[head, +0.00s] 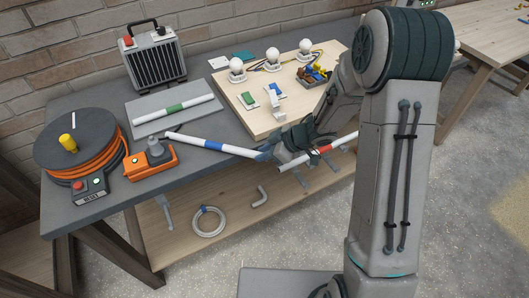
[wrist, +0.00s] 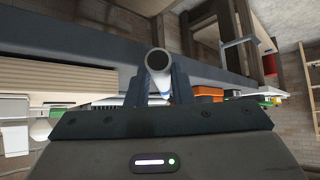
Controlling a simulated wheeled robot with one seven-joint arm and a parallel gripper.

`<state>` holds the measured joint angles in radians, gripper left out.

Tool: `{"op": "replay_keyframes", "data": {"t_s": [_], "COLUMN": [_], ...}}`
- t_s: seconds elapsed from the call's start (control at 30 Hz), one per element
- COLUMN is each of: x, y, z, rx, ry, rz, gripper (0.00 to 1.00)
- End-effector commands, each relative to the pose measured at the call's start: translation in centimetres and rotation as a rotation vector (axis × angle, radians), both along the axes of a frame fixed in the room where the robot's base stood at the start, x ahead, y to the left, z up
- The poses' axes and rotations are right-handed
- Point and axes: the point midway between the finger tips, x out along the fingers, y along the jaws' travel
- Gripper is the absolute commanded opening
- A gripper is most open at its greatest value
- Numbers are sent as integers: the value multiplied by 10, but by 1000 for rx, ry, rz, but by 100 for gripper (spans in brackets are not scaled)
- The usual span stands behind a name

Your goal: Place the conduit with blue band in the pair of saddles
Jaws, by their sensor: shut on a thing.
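The white conduit with the blue band (head: 213,144) is held near its right end by my gripper (head: 264,153). It reaches out to the left across the front of the grey bench, and its far end is near the orange tool. In the wrist view, the conduit's open round end (wrist: 157,62) points at the camera, between the two dark fingers of my gripper (wrist: 158,88). The gripper is shut on it. I cannot make out the pair of saddles in either view; the arm hides part of the bench's right side.
A red-banded conduit (head: 322,149) lies by my wrist at the bench's front edge. A green-banded conduit (head: 174,108) lies on a grey board. A cable reel (head: 80,145), an orange tool (head: 152,162), a heater (head: 153,60) and a wooden board with bulbs (head: 258,118) occupy the bench.

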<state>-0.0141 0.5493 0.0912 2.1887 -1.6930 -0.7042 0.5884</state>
Motion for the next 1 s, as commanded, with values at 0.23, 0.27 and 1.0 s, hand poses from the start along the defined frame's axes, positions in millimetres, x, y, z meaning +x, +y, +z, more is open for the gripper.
{"op": "replay_keyframes", "data": {"t_s": [0.23, 0.27, 1.0], "x": [0, 0, -12], "y": [0, 0, -56], "z": [-2, -2, 58], "rx": [0, 0, 0], "ry": [1, 1, -4], "rz": [-1, -1, -4], "gripper": [42, 42, 42]}}
